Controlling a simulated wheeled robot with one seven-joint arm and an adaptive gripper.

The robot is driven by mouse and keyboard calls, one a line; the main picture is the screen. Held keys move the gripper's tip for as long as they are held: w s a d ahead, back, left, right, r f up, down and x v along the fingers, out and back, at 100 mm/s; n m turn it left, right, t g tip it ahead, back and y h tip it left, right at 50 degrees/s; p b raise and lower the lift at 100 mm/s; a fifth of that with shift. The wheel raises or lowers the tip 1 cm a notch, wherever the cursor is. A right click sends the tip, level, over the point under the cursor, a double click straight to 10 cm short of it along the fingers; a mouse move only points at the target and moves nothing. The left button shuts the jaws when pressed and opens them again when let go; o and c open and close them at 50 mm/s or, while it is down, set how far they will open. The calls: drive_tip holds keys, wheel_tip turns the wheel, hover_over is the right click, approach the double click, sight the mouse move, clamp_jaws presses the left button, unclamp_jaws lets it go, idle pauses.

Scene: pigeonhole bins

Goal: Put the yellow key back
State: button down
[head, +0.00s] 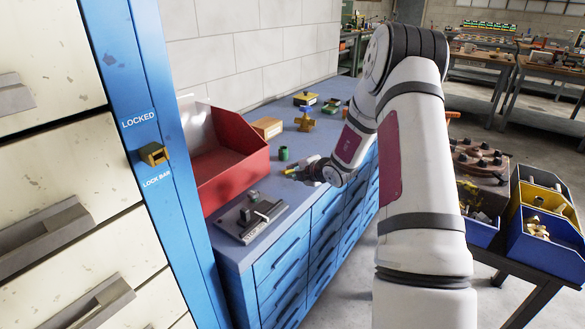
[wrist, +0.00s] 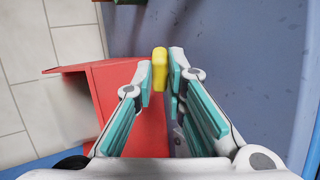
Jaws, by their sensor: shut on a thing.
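The yellow key (wrist: 159,62) shows in the wrist view as a small yellow piece between my fingertips. My gripper (wrist: 160,72) is shut on it and has teal pads. In the head view my gripper (head: 300,170) is over the blue bench top, to the right of the red bin, and a yellow bit of the key (head: 290,171) shows at its tip. The rest of the key is hidden. A yellow and dark lock (head: 153,154) sits on the blue lock bar (head: 150,90) at the left, between the words LOCKED and LOCK BAR.
The open red bin (head: 232,162) stands on the blue bench (head: 300,112). A grey fixture (head: 250,218) is at the bench's near end. A green cylinder (head: 283,154), a wooden box (head: 267,127) and a yellow-blue valve (head: 305,118) stand near my gripper. Coloured bins (head: 545,215) are at the right.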

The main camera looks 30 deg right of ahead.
drive_tip(key=shift+f+b, duration=0.3)
drive_tip(key=shift+f, duration=0.35)
drive_tip(key=shift+f, duration=0.4)
drive_tip(key=c, duration=1.5)
unclamp_jaws()
drive_tip(key=shift+c, duration=0.2)
drive_tip(key=v, duration=1.2)
